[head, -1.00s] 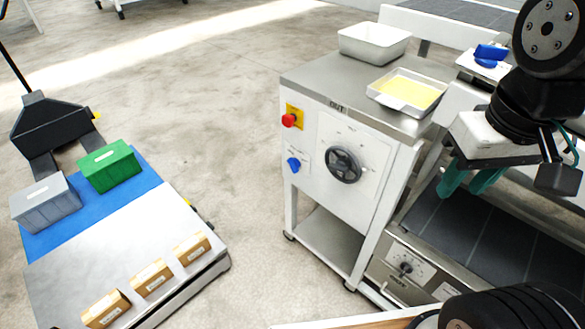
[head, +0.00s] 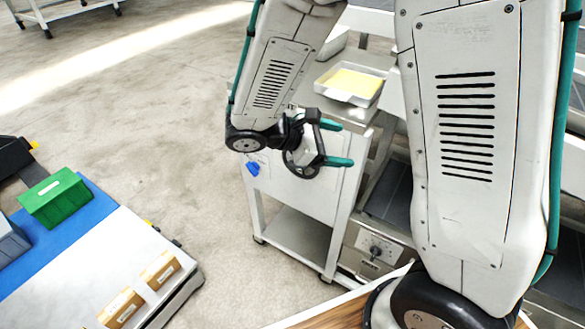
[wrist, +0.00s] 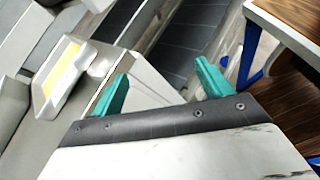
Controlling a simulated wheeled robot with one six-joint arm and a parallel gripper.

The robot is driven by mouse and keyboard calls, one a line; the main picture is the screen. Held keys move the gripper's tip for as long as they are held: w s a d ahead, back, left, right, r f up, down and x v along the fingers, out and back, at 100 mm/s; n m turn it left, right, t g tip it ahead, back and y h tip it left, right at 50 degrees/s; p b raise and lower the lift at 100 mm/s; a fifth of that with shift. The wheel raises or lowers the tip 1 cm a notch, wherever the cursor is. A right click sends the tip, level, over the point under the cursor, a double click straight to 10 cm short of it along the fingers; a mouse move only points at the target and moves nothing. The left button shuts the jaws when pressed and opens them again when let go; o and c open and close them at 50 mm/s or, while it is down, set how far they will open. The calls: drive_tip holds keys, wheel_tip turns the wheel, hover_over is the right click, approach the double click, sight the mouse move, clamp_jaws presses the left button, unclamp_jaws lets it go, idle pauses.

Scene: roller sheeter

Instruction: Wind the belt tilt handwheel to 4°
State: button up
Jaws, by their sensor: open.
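A dark round handwheel (head: 302,171) sits on the front of the white and steel cabinet (head: 325,200), partly hidden behind my gripper in the head view. Its scale and any label cannot be read. A smaller dark knob on a dial plate (head: 375,250) is on the lower panel to the right; I cannot tell from lettering which one sets the belt tilt. My gripper (head: 341,144) is open and empty, its teal fingers pointing right in front of the cabinet face. Whether it touches the wheel cannot be told. The wrist view shows both fingers (wrist: 163,86) apart, without the handwheel.
A tray with a yellow sheet (head: 350,82) lies on the cabinet top. A blue knob (head: 253,168) is left of the handwheel. A cart with a green bin (head: 56,198) and small boxes stands at left. Open floor lies between cart and cabinet. A wooden top (head: 335,312) is near me.

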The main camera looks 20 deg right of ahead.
drive_tip(key=w+a+f+n+t+h, duration=0.3)
drive_tip(key=w+a+f+n+t, duration=0.35)
drive_tip(key=f, duration=0.25)
drive_tip(key=n+t+y, duration=0.2)
drive_tip(key=n+t, duration=0.4)
drive_tip(key=n, duration=0.2)
approach(294, 167)
drive_tip(key=x, duration=0.2)
drive_tip(key=shift+g, duration=0.25)
drive_tip(key=x, duration=0.7)
drive_tip(key=shift+w+r, duration=0.1)
drive_tip(key=shift+r, duration=0.1)
drive_tip(key=c, duration=1)
